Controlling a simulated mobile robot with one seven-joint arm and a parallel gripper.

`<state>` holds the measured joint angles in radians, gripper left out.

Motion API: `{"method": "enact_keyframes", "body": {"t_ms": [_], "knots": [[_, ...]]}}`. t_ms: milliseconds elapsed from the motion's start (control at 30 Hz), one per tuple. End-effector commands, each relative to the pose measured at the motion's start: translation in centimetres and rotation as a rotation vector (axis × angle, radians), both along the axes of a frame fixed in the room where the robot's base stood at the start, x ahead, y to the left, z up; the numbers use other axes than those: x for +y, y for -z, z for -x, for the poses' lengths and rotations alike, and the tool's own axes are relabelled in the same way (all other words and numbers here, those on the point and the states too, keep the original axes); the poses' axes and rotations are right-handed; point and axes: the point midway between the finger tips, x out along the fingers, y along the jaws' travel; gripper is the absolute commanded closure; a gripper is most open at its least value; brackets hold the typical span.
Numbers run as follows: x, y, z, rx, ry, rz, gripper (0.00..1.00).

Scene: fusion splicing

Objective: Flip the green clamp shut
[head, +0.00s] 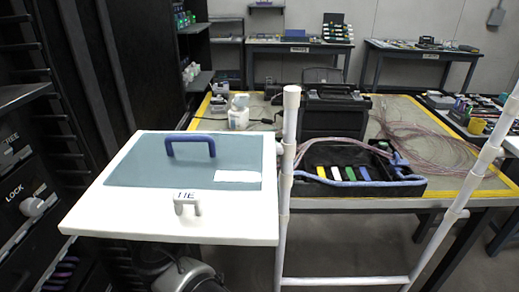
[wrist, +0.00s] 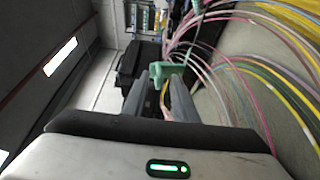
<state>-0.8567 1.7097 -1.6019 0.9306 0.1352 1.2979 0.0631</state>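The green clamp (wrist: 163,72) shows in the wrist view, just at my fingertips. A short green part stands up from it and cables run close beside it. My gripper (wrist: 160,92) has its two dark fingers apart, with a gap between them. The clamp lies at the far end of this gap; I cannot tell whether a finger touches it. The lower part of the clamp is partly hidden by the fingers. I cannot make out the clamp or my gripper in the head view.
Pink, green and yellow cables (wrist: 235,60) loop close to the right of my fingers. In the head view, a black tray (head: 400,191) with coloured strips sits on a yellow-edged table. A white-framed board with a blue handle (head: 190,138) and a white pipe frame (head: 287,150) stand in front.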

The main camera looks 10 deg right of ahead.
Motion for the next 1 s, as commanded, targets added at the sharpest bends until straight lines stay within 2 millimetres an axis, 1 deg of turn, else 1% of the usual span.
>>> {"method": "enact_keyframes", "body": {"t_ms": [133,200,300,467,633,767,1000], "knots": [[0.01,0.0,-0.01,0.0,0.0,0.0,0.74],[0.01,0.0,-0.01,0.0,0.0,0.0,0.86],[0.02,0.02,-0.01,0.0,0.0,0.0,1.0],[0.01,-0.08,0.01,-0.002,0.0,-0.007,1.0],[-0.38,-0.81,0.09,-0.018,0.001,-0.097,1.0],[-0.43,-0.6,0.1,-0.025,-0.001,-0.137,1.0],[-0.38,-0.39,0.11,-0.024,-0.002,-0.138,1.0]]}}
